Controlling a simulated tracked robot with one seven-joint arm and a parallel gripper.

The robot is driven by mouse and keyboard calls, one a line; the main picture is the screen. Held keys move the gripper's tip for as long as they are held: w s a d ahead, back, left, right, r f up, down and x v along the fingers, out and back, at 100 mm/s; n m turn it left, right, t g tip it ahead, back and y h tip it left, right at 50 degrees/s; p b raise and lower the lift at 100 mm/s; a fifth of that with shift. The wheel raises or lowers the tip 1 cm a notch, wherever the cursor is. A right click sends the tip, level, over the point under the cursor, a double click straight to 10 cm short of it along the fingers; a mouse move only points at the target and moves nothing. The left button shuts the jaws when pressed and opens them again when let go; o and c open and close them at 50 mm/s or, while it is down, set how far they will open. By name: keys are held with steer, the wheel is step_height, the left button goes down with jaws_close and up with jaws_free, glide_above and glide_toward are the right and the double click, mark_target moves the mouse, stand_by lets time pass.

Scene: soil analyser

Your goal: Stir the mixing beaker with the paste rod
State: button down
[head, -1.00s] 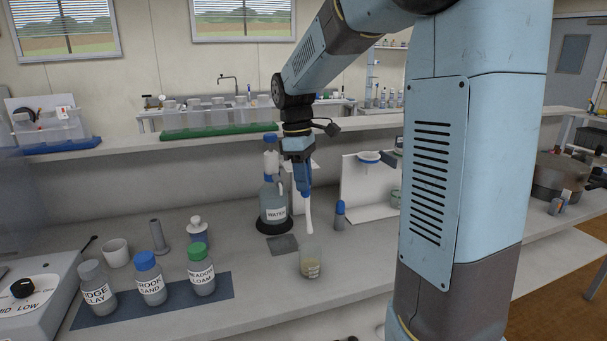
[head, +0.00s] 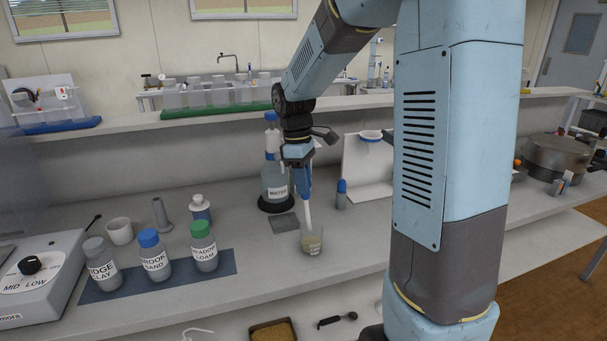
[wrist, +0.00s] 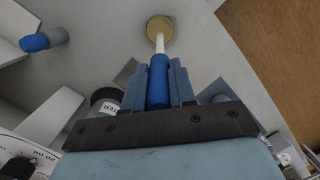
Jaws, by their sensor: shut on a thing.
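My gripper (head: 304,182) is shut on the blue handle of the paste rod (head: 308,212) and holds it nearly upright over the bench. The rod's white shaft points down, and its lower end is inside the mouth of the mixing beaker (head: 312,244). The beaker is clear glass with a brownish mix in it and stands upright on the bench. In the wrist view, the blue handle (wrist: 158,82) sits between my fingers (wrist: 160,88), and the white shaft reaches into the round beaker (wrist: 160,24). How deep the tip sits is hard to tell.
A water bottle (head: 275,185) stands behind the beaker, with a grey square pad (head: 284,222) in front of it. A blue-capped vial (head: 341,196) is to the right. Three labelled soil bottles (head: 154,262) stand on a dark mat (head: 228,268) at left.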

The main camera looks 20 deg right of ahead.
mark_target(305, 198)
steer(key=shift+s+d+f, duration=0.1)
steer(key=shift+s+f, duration=0.05)
steer(key=shift+f, duration=0.9)
steer(key=shift+s+d+f, duration=0.1)
steer(key=shift+f, duration=0.95)
steer(key=shift+a, duration=0.15)
